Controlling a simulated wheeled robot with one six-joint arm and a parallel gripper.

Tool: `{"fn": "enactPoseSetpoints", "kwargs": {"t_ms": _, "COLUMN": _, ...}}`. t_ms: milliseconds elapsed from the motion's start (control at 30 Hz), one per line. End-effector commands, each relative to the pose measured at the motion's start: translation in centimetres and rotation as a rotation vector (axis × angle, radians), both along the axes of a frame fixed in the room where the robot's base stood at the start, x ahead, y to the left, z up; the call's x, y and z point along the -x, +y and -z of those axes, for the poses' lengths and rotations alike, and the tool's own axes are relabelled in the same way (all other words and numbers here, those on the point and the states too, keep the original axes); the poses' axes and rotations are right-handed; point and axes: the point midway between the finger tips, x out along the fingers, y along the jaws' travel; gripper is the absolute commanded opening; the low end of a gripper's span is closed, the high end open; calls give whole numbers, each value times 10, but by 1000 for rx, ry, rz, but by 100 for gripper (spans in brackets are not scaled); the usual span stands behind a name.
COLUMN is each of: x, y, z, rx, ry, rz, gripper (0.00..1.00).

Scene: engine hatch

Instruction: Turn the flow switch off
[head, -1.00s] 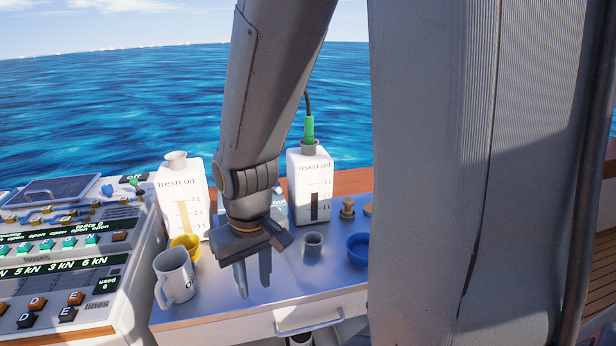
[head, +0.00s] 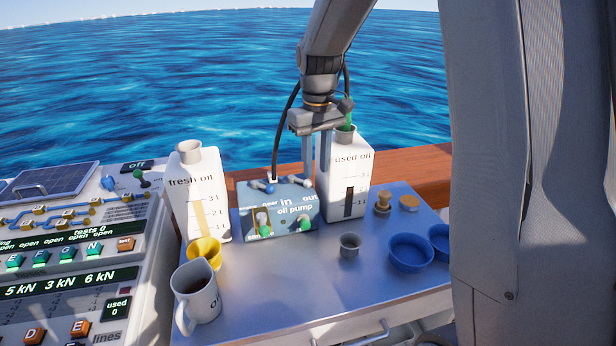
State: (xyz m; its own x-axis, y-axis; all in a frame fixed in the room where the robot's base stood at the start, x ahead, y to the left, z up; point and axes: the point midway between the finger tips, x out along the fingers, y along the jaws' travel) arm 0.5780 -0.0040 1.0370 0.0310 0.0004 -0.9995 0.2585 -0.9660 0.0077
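A blue-grey oil pump box (head: 283,209) stands at the back of the metal worktop. On its front are a switch with a yellowish base (head: 262,222) and a green-tipped switch (head: 303,224). Two small levers, a blue one (head: 263,186) and a grey one (head: 302,181), sit near its top edge by the words "in" and "out". I cannot read a "flow" label on any switch. My gripper (head: 316,165) points down above the right end of the pump, close to the used oil bottle (head: 350,185). Its two fingers are apart with nothing seen between them.
The fresh oil bottle (head: 198,195), a yellow cup (head: 204,252) and a grey mug (head: 196,292) stand left. A small grey cup (head: 349,245), blue bowls (head: 410,252) and caps (head: 383,202) are right. A control panel (head: 65,250) is far left. The worktop's front middle (head: 290,285) is clear.

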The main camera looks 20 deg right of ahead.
Motion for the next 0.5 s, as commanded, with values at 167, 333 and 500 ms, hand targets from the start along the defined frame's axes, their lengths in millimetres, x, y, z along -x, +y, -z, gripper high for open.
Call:
{"fn": "enactPoseSetpoints", "kwargs": {"t_ms": 167, "x": -53, "y": 0, "z": -17, "rx": 2, "ry": 19, "rz": -76, "gripper": 28}}
{"fn": "enactPoseSetpoints", "kwargs": {"t_ms": 333, "x": -76, "y": 1, "z": -27, "rx": 2, "ry": 29, "rz": -119, "gripper": 28}}
{"fn": "enactPoseSetpoints", "kwargs": {"t_ms": 500, "x": -81, "y": 2, "z": -24, "rx": 2, "ry": 35, "rz": -132, "gripper": 28}}
